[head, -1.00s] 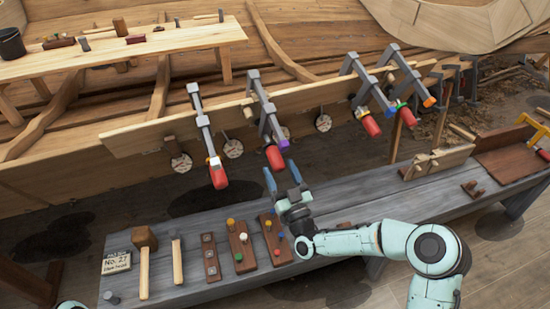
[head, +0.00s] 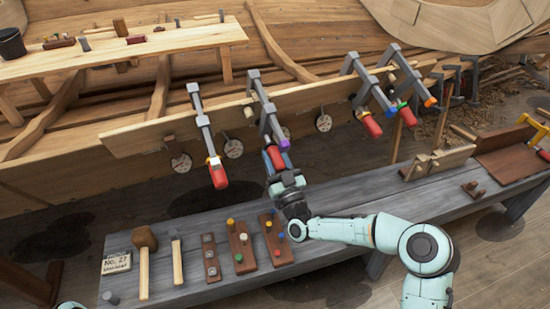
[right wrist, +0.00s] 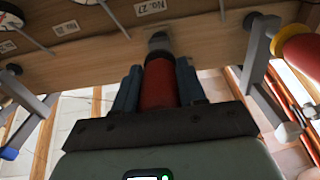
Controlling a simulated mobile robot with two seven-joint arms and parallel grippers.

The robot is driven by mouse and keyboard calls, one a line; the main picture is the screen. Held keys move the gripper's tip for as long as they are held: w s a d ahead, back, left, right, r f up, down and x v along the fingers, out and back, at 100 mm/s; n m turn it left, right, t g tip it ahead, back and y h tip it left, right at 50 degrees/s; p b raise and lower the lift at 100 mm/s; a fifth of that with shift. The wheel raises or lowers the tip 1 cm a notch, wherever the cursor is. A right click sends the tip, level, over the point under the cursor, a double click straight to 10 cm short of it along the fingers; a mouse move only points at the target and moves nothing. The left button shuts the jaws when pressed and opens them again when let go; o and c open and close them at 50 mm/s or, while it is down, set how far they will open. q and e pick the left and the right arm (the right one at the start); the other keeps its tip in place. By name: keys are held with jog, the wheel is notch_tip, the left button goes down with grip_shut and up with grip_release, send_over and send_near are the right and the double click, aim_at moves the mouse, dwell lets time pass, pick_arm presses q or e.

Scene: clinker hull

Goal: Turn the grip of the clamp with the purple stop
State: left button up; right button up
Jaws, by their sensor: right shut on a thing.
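The clamp with the purple stop (head: 284,143) hangs on the plank, second from the left. Its red grip (head: 274,156) points down toward the bench. My right gripper (head: 275,161) is shut around this grip. In the right wrist view the red grip (right wrist: 159,85) sits between the two blue-grey fingers, one on each side, and the fingers cover its flanks. My left gripper does not show in the head view.
Other clamps hang on the same plank: one with a red grip (head: 218,174) to the left and others (head: 371,125) to the right. The grey bench (head: 345,205) below holds a mallet (head: 144,240), a hammer (head: 177,255) and peg boards (head: 240,247).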

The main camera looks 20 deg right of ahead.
jog(key=m+b, duration=0.2)
jog(key=m, duration=0.2)
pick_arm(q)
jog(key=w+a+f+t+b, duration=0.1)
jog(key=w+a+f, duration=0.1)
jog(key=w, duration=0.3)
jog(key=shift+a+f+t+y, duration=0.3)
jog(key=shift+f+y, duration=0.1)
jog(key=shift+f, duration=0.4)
pick_arm(e)
jog(key=shift+m, duration=2.4)
jog(key=shift+a, duration=0.1)
jog(key=o, duration=1)
jog(key=shift+o, duration=0.2)
jog(key=shift+s, duration=0.1)
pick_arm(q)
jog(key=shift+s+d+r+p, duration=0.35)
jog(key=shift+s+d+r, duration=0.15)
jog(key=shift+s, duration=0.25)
pick_arm(e)
jog(key=v, duration=1.3)
jog(key=shift+s, duration=0.15)
